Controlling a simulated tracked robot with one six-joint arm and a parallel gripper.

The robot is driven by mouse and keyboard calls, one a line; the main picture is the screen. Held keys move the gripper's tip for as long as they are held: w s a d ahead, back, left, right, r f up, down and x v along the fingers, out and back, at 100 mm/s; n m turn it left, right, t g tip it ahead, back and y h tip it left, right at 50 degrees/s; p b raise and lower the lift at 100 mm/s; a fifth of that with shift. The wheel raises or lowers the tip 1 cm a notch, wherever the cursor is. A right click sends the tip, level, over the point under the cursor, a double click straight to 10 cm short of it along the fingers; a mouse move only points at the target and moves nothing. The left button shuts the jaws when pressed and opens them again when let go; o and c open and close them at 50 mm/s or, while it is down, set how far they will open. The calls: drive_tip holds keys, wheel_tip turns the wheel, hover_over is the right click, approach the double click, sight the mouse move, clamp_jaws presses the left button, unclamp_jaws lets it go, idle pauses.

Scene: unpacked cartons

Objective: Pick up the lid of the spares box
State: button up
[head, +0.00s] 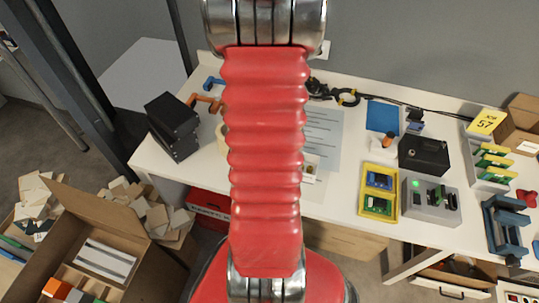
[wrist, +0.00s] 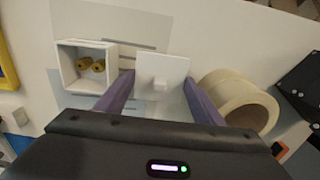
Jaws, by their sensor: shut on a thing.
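The open white spares box (wrist: 64,70) stands just left of the lid, with yellow round parts inside. In the head view my red arm hides the gripper and lid; the box (head: 317,160) shows partly at the arm's right edge. I cannot tell whether the lid is clear of the table.
Rolls of tape (wrist: 243,102) stand close to the right finger in the wrist view. A printed sheet (head: 322,130) lies behind the box. Black boxes (head: 170,117) are stacked at the table's left end. A yellow tray (head: 379,205) and a grey fixture (head: 415,208) stand to the right.

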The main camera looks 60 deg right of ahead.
wheel_tip(320, 180, up, 6)
drive_tip(key=shift+r, duration=0.15)
drive_tip(key=shift+w, duration=0.1)
idle(0.6)
